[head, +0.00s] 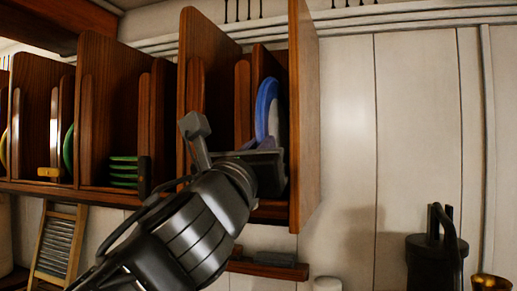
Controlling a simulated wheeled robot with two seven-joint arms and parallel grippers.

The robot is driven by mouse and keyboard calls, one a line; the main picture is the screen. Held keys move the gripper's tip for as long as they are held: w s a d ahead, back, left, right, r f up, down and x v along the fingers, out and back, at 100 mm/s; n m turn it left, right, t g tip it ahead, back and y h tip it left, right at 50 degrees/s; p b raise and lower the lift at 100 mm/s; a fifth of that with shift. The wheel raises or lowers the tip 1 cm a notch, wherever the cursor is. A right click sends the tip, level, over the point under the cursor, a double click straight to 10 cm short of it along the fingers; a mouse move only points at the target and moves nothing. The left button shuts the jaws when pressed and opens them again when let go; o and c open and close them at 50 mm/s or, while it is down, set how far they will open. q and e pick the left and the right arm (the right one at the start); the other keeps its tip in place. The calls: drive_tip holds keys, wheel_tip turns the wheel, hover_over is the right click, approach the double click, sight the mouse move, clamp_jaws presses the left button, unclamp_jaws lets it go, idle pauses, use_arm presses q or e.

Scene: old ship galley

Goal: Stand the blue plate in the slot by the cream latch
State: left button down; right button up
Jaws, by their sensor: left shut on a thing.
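The blue plate (265,104) stands on edge, nearly upright, inside the rightmost compartment of the wooden rack (304,120). My left gripper (268,152) reaches into that compartment from below and is shut on the plate's lower part. The gripper hides the plate's bottom edge, so I cannot tell whether it touches the shelf. No cream latch shows; the front edge of this compartment is behind my gripper and wrist. My right gripper is out of view.
Compartments to the left hold a stack of green plates (124,172) by a black latch (144,176), and an upright green plate (68,147) near a yellow latch (47,172). Wooden dividers stand close around my gripper. A dark pump-like object (434,255) stands lower right.

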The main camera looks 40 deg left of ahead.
use_arm(q)
drive_tip(key=shift+r, duration=0.1)
idle(0.3)
drive_tip(key=shift+w+a+b, duration=0.2)
drive_tip(key=shift+w+a, duration=0.25)
drive_tip(key=shift+w, duration=0.85)
drive_tip(key=shift+w+a+b, duration=0.15)
drive_tip(key=shift+w+a, duration=0.3)
drive_tip(key=shift+w, duration=0.85)
drive_tip(key=shift+w+a+b, duration=0.2)
drive_tip(key=shift+w+a, duration=0.25)
drive_tip(key=shift+w, duration=0.85)
drive_tip(key=shift+f, duration=0.2)
drive_tip(key=shift+w+f+b, duration=0.1)
drive_tip(key=shift+f+b, duration=0.4)
drive_tip(key=shift+b, duration=0.15)
drive_tip(key=c, duration=1.5)
unclamp_jaws()
drive_tip(key=shift+a, duration=0.1)
drive_tip(key=shift+f, duration=0.15)
drive_tip(key=shift+c, duration=0.2)
drive_tip(key=shift+o, duration=1.2)
